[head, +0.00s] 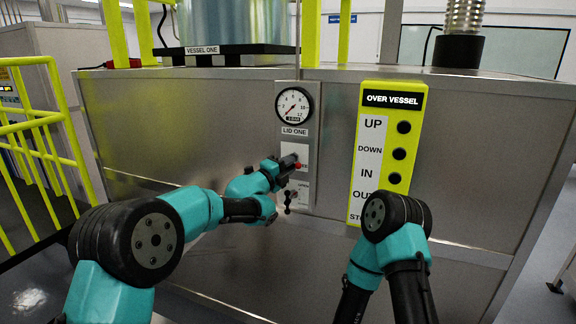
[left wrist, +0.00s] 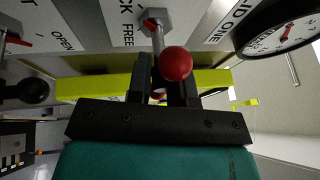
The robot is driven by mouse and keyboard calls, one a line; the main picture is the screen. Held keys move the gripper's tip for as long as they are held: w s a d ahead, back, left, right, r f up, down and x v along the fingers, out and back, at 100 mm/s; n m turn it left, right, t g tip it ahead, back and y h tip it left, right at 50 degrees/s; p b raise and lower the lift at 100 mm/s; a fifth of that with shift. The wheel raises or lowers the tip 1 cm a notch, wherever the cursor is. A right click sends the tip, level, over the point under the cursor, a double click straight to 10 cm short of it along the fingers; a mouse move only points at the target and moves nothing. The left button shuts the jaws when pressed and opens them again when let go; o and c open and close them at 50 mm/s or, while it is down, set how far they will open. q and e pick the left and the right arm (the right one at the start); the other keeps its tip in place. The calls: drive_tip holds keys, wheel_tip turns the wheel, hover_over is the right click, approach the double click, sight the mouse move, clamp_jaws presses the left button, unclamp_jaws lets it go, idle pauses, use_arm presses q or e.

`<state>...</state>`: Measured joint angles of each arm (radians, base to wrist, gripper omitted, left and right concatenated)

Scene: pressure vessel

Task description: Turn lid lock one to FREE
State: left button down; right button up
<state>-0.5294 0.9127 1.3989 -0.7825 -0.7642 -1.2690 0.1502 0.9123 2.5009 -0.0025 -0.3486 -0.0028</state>
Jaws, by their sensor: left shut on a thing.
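The lid lock one lever is a short metal rod with a red ball knob (left wrist: 175,64), on a white plate below the LID ONE gauge. The knob also shows in the head view (head: 298,166). My left gripper (head: 290,163) is at the plate, its fingers closed around the lever near the knob; in the left wrist view, the fingers (left wrist: 163,86) stand either side of it. The word FREE and part of LOCK read beside the lever's metal hub (left wrist: 155,20). The lever's exact setting is hard to tell. My right arm shows, but its gripper is out of view.
A pressure gauge (head: 293,105) sits above the lock. Below it is another handle (head: 290,197) with a dark knob, by an OPEN label. A yellow OVER VESSEL button panel (head: 419,150) hangs to the right. Yellow railings (head: 50,140) stand at the left.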

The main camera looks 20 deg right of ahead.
use_arm(q)
drive_tip(key=shift+r+n+t, duration=0.3)
drive_tip(key=n+t, duration=0.1)
drive_tip(key=n, duration=0.2)
drive_tip(key=shift+r+n, duration=0.15)
drive_tip(key=shift+n, duration=0.15)
drive_tip(key=n+t, duration=0.2)
drive_tip(key=n, duration=0.1)
drive_tip(key=n+t+y, duration=0.1)
drive_tip(key=n+t, duration=0.1)
drive_tip(key=n, duration=0.2)
drive_tip(key=shift+a+r+n, duration=0.1)
drive_tip(key=shift+r+n, duration=0.05)
drive_tip(key=shift+n, duration=0.15)
drive_tip(key=n+t+y, duration=0.1)
drive_tip(key=n, duration=0.2)
drive_tip(key=n+t+y, duration=0.2)
drive_tip(key=n, duration=0.2)
drive_tip(key=shift+w+a+n+t+y, duration=0.1)
drive_tip(key=shift+n+t+y, duration=0.35)
drive_tip(key=shift+n+y, duration=0.95)
drive_tip(key=shift+a+n+t+y, duration=0.1)
drive_tip(key=shift+n+t+y, duration=0.4)
drive_tip(key=shift+n, duration=1.7)
drive_tip(key=c, duration=1.1)
unclamp_jaws()
drive_tip(key=shift+a+f, duration=0.15)
drive_tip(key=shift+f, duration=0.05)
drive_tip(key=shift+c, duration=0.2)
